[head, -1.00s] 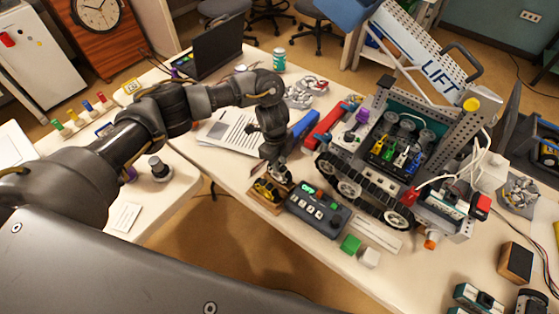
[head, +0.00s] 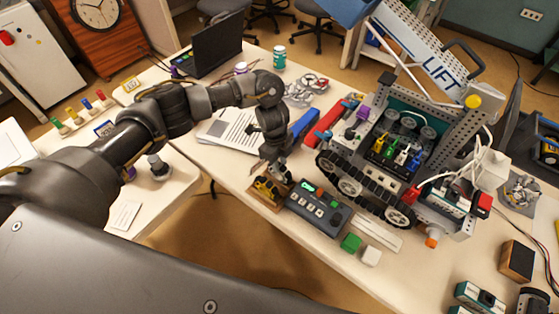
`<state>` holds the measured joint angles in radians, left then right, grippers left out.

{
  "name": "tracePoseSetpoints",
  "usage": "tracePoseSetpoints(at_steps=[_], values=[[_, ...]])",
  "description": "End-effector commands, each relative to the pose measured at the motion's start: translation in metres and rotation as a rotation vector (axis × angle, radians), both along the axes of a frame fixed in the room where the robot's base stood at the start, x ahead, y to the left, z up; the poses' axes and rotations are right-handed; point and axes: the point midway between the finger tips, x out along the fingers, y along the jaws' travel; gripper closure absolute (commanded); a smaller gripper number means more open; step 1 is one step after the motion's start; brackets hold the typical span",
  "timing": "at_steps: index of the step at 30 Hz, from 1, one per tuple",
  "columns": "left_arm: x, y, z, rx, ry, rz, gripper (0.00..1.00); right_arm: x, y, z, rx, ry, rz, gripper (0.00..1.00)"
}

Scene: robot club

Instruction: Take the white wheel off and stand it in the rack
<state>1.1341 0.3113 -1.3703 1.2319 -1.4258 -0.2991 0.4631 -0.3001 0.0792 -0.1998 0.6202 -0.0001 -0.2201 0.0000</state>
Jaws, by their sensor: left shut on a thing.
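My left gripper (head: 275,170) is low over the small wooden rack (head: 262,203) at the near edge of the bench. It is shut on a small pale thing, which I take to be the white wheel; the fingers mostly hide it. Yellow parts show in the rack, just below the fingers. I cannot tell whether the held thing touches the rack. The tracked robot (head: 385,130) stands right of the gripper, with pale-rimmed wheels along its black track (head: 373,193). My right gripper is not in view.
A grey control box (head: 318,208) sits close to the right of the rack. Green (head: 350,242) and white (head: 371,256) blocks lie nearer the edge. A blue bar (head: 303,126), a red bar (head: 328,122) and a paper sheet (head: 228,132) lie behind the gripper.

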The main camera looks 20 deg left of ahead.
Motion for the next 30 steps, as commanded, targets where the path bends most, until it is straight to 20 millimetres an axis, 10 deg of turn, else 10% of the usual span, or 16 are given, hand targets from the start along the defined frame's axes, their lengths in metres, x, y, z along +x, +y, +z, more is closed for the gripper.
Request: tracePoseSetpoints(at_steps=[4, 5, 10, 30], values=[[0.000, 0.000, 0.000, 0.000, 0.000, 0.000, 0.97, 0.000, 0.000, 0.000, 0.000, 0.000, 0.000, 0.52], [0.000, 0.000, 0.000, 0.000, 0.000, 0.000, 0.72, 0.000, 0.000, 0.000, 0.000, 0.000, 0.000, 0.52], [0.000, 0.000, 0.000, 0.000, 0.000, 0.000, 0.50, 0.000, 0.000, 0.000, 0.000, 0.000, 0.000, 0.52], [0.000, 0.000, 0.021, 0.000, 0.000, 0.000, 0.49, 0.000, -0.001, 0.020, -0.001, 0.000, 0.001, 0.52]])
